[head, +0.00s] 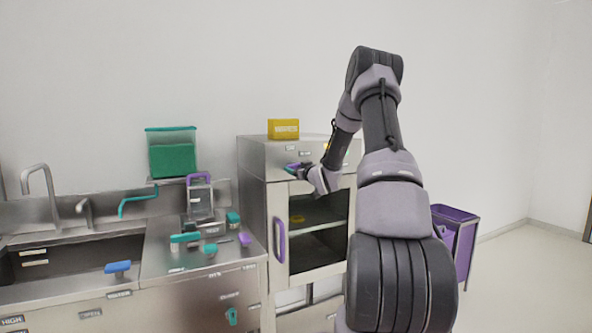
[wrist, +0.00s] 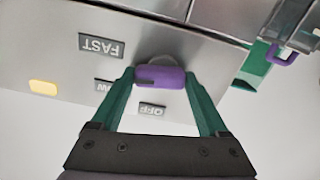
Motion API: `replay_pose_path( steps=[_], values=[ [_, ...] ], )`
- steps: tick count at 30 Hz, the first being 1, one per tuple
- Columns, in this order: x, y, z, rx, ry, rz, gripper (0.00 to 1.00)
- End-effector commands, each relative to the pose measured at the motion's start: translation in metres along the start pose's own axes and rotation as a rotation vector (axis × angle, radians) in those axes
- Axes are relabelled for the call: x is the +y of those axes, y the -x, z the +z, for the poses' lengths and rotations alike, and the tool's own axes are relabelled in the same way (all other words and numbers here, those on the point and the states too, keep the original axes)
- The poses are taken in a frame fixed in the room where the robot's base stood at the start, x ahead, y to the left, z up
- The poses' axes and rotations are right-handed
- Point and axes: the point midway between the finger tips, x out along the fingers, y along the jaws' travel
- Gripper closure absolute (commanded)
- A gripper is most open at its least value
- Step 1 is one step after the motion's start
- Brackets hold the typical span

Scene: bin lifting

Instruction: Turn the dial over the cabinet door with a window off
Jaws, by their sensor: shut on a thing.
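The purple dial (wrist: 160,77) sits on the steel panel over the cabinet door with a window (head: 318,205). My gripper (wrist: 162,82) is shut on the dial, with a teal finger at each end of its bar. The bar lies level in the wrist view, with a dark mark near its left end. Upside-down labels around it read FAST (wrist: 101,46) and OFF (wrist: 152,109); a third label (wrist: 104,86) is partly hidden by a finger. In the head view my gripper (head: 298,169) is at the panel and largely covers the dial.
The cabinet door has a purple handle (head: 280,240) and is closed. A yellow box (head: 284,129) stands on the cabinet. Left are a counter (head: 165,250) with teal and purple items and a sink (head: 75,252). A purple cart (head: 458,215) stands right. Floor at far right is clear.

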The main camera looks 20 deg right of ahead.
Motion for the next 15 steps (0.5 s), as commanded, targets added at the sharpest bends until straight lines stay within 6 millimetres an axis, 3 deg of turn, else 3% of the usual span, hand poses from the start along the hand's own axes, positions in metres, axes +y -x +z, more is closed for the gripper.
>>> replay_pose_path(
  steps=[15],
  values=[
    [-0.0014, 0.0, -0.002, 0.0, 0.491, -0.001, 0.78]
  ],
)
